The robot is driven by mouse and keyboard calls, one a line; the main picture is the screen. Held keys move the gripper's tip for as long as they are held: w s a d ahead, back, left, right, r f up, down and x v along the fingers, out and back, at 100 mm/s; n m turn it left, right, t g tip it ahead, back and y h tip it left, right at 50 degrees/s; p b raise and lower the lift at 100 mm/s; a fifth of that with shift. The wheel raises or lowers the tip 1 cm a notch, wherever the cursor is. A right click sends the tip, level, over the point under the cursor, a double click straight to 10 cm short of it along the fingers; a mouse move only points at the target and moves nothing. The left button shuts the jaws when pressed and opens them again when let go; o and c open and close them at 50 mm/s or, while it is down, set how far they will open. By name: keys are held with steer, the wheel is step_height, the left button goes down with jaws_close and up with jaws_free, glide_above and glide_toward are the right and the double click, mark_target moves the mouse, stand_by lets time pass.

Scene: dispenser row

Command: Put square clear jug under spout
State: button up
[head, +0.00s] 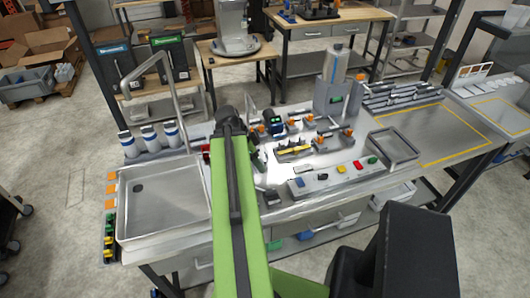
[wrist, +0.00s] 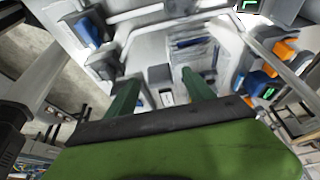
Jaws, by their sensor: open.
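My gripper (wrist: 160,88) is open in the wrist view, its two dark green fingers apart with nothing clearly held between them. A pale, see-through squarish shape with bluish lines (wrist: 195,55) lies just beyond the right finger; it may be the square clear jug, but I cannot tell for sure. In the head view I cannot make out the jug; my green arm covers part of the bench. A tall grey pipe with a bent spout (head: 152,63) rises by the sink at the left. A grey dispenser (head: 333,88) stands at the back of the bench.
The steel sink (head: 165,232) fills the bench's left end, with white blue-banded bottles (head: 149,138) behind it. A button panel (head: 335,178) is along the front edge. A small device with a green display (head: 273,122) is behind my arm. A yellow-outlined area (head: 425,125) at right is mostly clear.

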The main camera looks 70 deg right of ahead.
steer(key=p+v, duration=0.4)
steer(key=v, duration=0.2)
steer(key=shift+r, duration=0.15)
